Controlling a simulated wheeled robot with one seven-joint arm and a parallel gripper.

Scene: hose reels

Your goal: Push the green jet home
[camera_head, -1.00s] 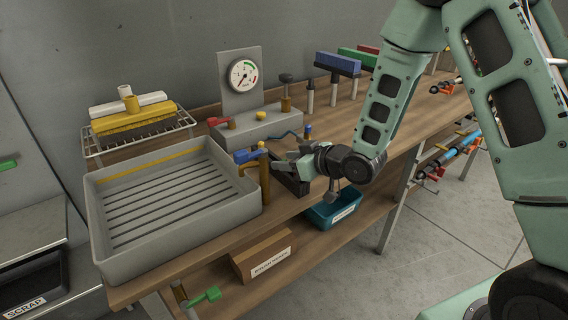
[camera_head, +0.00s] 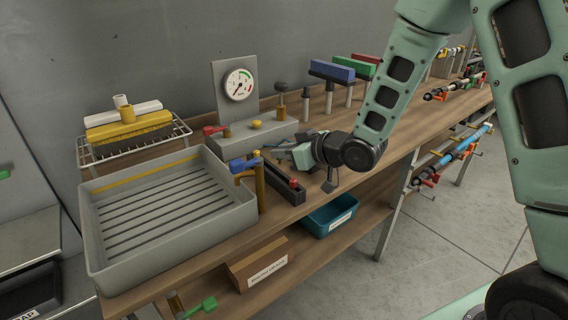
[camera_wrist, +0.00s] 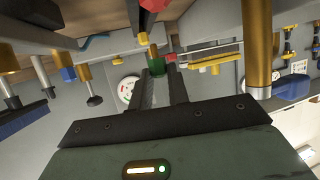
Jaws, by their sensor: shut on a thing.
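In the wrist view, the green jet (camera_wrist: 157,63) is a short green piece with a brass end, held between the dark fingertips of my gripper (camera_wrist: 161,74). My gripper is shut on it. In the head view my gripper (camera_head: 279,153) is low over the bench, behind a long black holder (camera_head: 283,183) with a red piece at its near end. The jet cannot be made out there; the fingers hide it. Whether the jet touches or sits in anything cannot be told.
A brass post with a blue-handled tap (camera_head: 245,163) stands left of my gripper, beside the grey ribbed tray (camera_head: 95,239). Behind is a grey gauge stand (camera_head: 238,84) with a red lever. A teal bin (camera_head: 331,218) sits on the lower shelf. Bench space is open to the right.

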